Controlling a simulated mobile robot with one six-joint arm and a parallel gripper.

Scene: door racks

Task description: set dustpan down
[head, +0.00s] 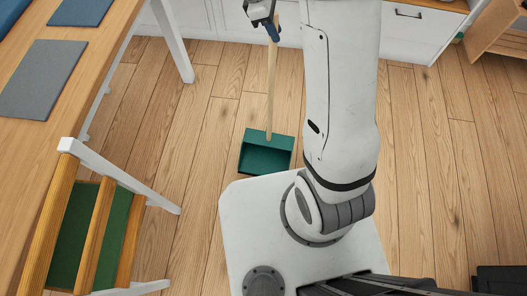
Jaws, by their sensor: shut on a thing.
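A green dustpan (265,158) with a long wooden handle shows in the head view, just beyond the front edge of my white base. Its handle rises from the pan toward the top of the picture. My gripper (272,30) is at the top edge, shut on the upper part of the handle. Part of the gripper is cut off by the frame. The pan looks upright with its tray open toward me. I cannot tell whether the pan touches the floor.
A wooden table (100,50) with grey and blue mats stands at the left. A chair (100,215) with green and wooden slats is below it. White cabinets (410,38) line the back. A wooden shelf (497,42) is at the top right. Wooden floor (200,140) is clear around the pan.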

